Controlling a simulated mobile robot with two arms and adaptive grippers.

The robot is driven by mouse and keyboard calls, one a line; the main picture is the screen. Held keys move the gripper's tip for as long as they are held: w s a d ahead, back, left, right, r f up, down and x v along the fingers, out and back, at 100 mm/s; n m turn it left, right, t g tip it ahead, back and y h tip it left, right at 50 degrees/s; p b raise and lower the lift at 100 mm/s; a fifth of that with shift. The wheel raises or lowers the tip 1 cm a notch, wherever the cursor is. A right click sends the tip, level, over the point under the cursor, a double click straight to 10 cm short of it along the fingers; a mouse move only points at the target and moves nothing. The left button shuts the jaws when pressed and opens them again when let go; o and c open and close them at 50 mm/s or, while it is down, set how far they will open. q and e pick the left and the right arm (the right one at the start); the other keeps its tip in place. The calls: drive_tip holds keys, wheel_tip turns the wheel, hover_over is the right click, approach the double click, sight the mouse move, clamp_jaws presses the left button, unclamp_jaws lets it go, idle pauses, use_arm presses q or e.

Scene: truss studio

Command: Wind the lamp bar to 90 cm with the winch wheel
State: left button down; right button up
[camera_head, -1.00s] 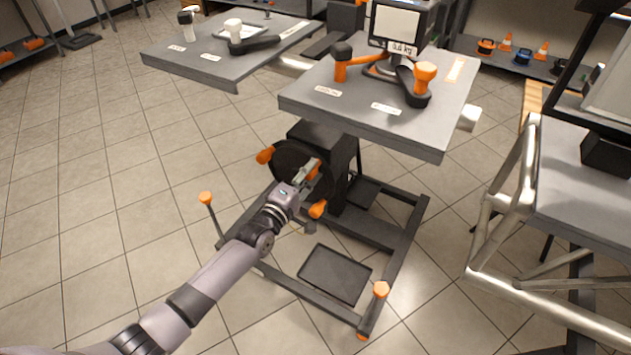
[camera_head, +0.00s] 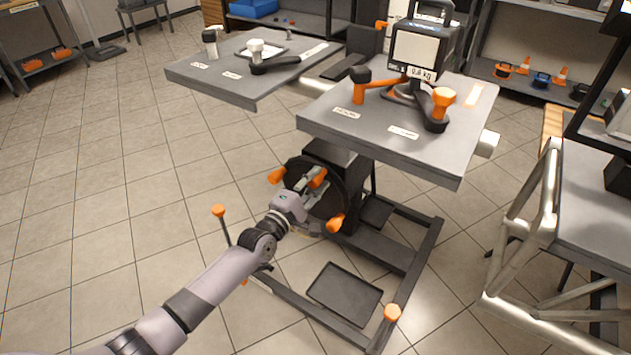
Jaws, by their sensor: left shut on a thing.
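The winch wheel (camera_head: 296,166) is a dark disc with orange knobs, mounted on the side of a dark column below a grey table. My left gripper (camera_head: 314,184) is at the wheel's face, shut on an orange knob (camera_head: 318,177) there. Other orange knobs stand out at the wheel's upper left (camera_head: 277,176) and lower right (camera_head: 336,223). My gripper and wrist hide part of the wheel. I cannot make out the lamp bar or a height reading in this view. My right gripper is not in view.
The grey table (camera_head: 400,150) above the wheel carries a display unit (camera_head: 416,50) and orange-handled parts. A metal truss (camera_head: 535,220) stands at right. Tiled floor is clear at left.

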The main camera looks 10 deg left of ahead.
use_arm(q)
drive_tip(key=c, duration=1.5)
unclamp_jaws()
drive_tip(key=shift+a+f, duration=0.1)
drive_tip(key=shift+f, duration=0.15)
drive_tip(key=shift+o, duration=1.3)
drive_tip(key=shift+r, duration=0.1)
drive_tip(key=v, duration=1.2)
